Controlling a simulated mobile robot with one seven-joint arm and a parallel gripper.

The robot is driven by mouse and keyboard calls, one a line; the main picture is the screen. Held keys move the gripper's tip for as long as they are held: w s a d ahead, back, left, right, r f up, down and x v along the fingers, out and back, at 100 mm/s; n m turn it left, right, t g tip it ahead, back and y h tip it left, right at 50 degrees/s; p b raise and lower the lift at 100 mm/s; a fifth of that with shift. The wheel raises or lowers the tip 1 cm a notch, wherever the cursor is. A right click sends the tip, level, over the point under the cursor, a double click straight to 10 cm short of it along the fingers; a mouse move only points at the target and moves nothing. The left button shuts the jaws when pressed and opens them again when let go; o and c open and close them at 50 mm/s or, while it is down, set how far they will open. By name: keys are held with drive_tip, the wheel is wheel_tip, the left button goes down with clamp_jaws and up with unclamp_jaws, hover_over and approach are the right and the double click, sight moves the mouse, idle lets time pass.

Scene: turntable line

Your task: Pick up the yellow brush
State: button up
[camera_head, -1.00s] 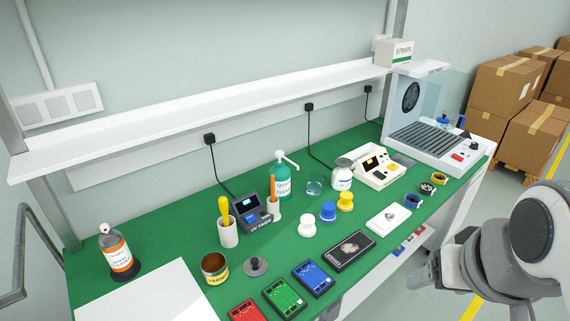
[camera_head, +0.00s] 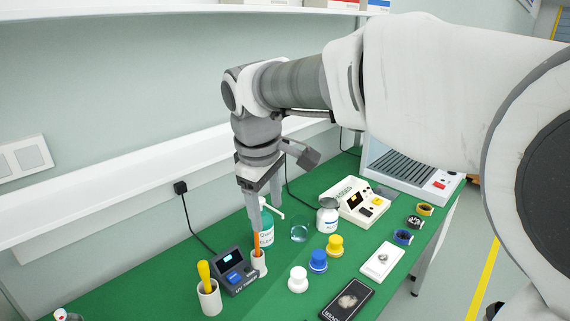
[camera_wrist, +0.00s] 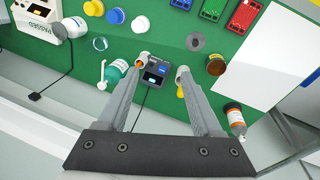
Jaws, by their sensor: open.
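The yellow brush (camera_head: 204,272) stands handle-up in a white cup (camera_head: 209,299) at the lower left of the head view. In the wrist view the yellow handle (camera_wrist: 180,92) shows beside the right finger, its cup (camera_wrist: 183,72) near that fingertip. My gripper (camera_head: 265,214) is open and empty, pointing down above the bench, to the right of the yellow brush in the head view. It also shows in the wrist view (camera_wrist: 161,74), with the timer visible between the fingers. In the head view a fingertip overlaps the orange handle (camera_head: 256,241); contact cannot be told.
An orange-handled tool's white cup (camera_head: 259,264) and the UV timer (camera_head: 233,272) stand close beside the brush cup. A green pump bottle (camera_head: 266,227) is behind. An orange-labelled spray bottle (camera_wrist: 234,117) and a brown tin (camera_wrist: 216,65) also stand nearby.

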drive_tip(key=w+a+f+n+g, duration=0.1)
drive_tip(key=a+f+n, duration=0.25)
drive_tip(key=a, duration=0.45)
drive_tip(key=w+a+f+n+g, duration=0.1)
drive_tip(key=w+a+f+n, duration=0.2)
drive_tip(key=a, duration=0.5)
approach(205, 275)
drive_tip(key=f, duration=0.6)
drive_tip(key=shift+w+a, duration=0.3)
drive_tip(key=shift+a, duration=0.1)
drive_tip(key=f, duration=0.2)
drive_tip(key=w+f, duration=0.1)
drive_tip(key=f, duration=0.1)
drive_tip(key=shift+d+f, duration=0.25)
drive_tip(key=shift+f, duration=0.55)
clamp_jaws()
